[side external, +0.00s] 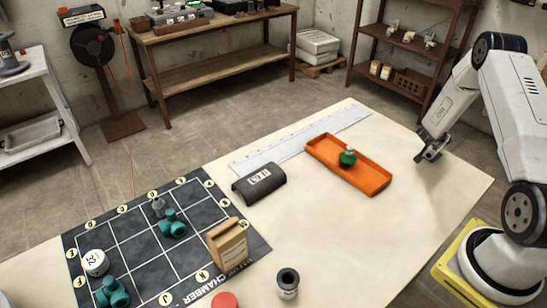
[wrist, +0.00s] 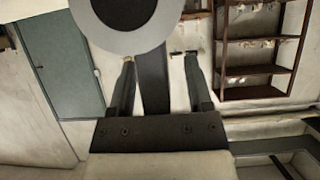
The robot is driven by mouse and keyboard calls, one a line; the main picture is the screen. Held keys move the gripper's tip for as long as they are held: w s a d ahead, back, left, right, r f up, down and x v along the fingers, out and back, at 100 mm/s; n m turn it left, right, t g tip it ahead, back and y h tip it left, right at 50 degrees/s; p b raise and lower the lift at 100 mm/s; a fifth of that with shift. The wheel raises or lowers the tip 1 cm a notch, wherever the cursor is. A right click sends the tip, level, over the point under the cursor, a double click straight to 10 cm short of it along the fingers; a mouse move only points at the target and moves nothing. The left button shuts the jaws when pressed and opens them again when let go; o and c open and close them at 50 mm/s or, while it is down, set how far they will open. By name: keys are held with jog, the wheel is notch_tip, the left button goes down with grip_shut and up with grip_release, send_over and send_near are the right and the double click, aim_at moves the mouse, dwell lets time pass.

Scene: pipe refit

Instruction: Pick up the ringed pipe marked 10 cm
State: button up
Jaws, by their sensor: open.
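No marking of 10 cm is legible on any pipe in view. A short dark grey pipe (side external: 288,283) with a pale label too small to read stands upright at the table's near edge. A white piece (side external: 95,262) marked with what looks like 32 sits on the dark grid mat (side external: 140,262). Teal pipe fittings (side external: 172,225) (side external: 112,293) also sit on the mat. My gripper (side external: 432,152) is open and empty above the table's far right part, well away from the pieces. Its two fingers stand apart in the wrist view (wrist: 160,64).
An orange tray (side external: 325,153) holds a green piece (side external: 347,157). A black curved cover (side external: 258,182) lies by a long ruler (side external: 300,137). A brown carton (side external: 227,243) stands on the mat's right side, with a red round piece (side external: 225,300) below. The table's right is clear.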

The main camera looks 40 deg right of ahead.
grip_shut()
jog(key=shift+r, duration=0.1)
dwell(0.3)
jog(key=shift+r, duration=1.05)
jog(key=s+a+r, duration=0.9)
jog(key=a+r, duration=0.1)
jog(key=shift+a+r, duration=0.35)
